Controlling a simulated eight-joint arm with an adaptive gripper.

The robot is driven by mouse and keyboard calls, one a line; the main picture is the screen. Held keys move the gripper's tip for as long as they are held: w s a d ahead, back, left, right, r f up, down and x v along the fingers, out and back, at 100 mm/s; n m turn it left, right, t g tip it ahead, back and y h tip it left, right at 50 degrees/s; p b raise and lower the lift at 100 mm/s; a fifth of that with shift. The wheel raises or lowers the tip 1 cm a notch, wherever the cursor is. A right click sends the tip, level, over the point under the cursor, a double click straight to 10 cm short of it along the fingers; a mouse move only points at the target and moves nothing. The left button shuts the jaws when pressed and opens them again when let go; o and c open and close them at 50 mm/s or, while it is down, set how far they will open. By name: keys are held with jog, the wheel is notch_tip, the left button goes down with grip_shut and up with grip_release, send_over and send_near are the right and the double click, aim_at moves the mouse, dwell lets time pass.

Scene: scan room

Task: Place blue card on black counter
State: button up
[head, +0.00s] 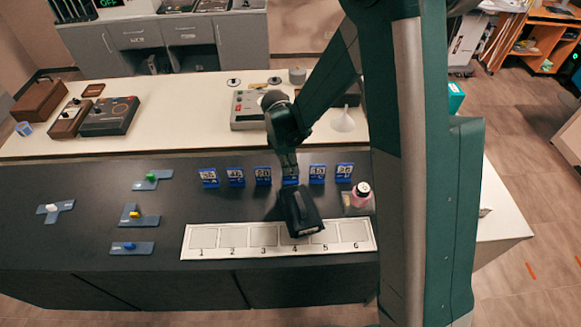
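Several small blue cards with white numbers stand in a row on the black counter (200,282). From left to right they are the first card (208,177), the second (236,177), the third (263,176), the fourth (290,180), the fifth (317,173) and the sixth (344,172). The fourth is partly covered by my arm. The numbers are too small to read surely. My gripper (307,230) is in front of the row, above slots 4 and 5 of a white numbered board (187,242).
A pink bottle (361,197) stands right of the cards. Dark plates with coloured pieces (133,247) lie on the left. A cream counter (180,98) behind holds devices (110,116) and a white funnel (342,121). The black surface left of the board has free room.

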jog(key=o, duration=0.3)
jog(key=shift+r, duration=0.15)
jog(key=r, duration=0.4)
jog(key=a+r, duration=0.1)
jog(key=r, duration=0.3)
jog(key=r+p, duration=0.1)
jog(key=r, duration=0.3)
jog(key=shift+a, duration=0.4)
jog(key=shift+s+d, duration=0.1)
dwell(0.5)
